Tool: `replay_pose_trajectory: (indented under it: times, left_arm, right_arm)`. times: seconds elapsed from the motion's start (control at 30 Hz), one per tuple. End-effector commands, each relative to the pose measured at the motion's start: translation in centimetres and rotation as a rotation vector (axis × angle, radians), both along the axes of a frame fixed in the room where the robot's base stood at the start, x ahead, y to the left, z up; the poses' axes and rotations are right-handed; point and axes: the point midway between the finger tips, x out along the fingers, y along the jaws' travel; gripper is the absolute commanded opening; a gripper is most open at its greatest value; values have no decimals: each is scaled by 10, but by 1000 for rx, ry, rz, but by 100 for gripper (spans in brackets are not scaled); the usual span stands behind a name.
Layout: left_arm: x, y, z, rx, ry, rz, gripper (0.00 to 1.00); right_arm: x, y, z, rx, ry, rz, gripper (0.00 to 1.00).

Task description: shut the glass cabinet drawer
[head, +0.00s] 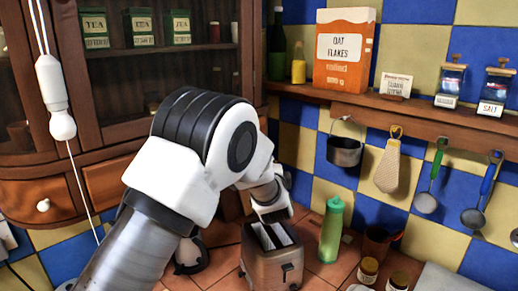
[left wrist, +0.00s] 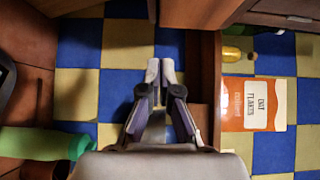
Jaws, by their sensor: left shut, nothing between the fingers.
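The glass cabinet (head: 68,45) stands at the left in the head view, with brown wooden frames. Below its glass is a drawer front (head: 22,196) with a round white knob (head: 43,205). Another wooden drawer front (head: 104,184) beside it is partly covered by my left arm; I cannot tell how far it is open. My left gripper (left wrist: 160,72) is shut and empty in the left wrist view, its fingertips together in front of the blue and cream tiles. Brown woodwork (left wrist: 190,12) shows beyond the fingertips. In the head view my arm hides the fingers. My right gripper is not in view.
A toaster (head: 272,262) stands on the counter below my left wrist. A green bottle (head: 331,232) is right of it. A shelf (head: 420,112) holds an oat flakes box (head: 345,50) and jars; utensils hang below. A white cord with a pull (head: 52,85) hangs before the cabinet.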

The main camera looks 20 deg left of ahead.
Motion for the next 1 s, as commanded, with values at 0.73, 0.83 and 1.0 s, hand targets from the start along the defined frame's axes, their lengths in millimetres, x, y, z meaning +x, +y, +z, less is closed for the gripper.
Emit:
replay_pose_trajectory:
  times: [0.73,0.83,1.0]
  left_arm:
    - [55,58,0,1,0,-1,0]
    - [55,59,0,1,0,-1,0]
    - [61,76,0,-1,0,1,0]
  right_arm:
    - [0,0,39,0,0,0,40]
    - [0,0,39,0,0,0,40]
    - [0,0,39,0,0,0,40]
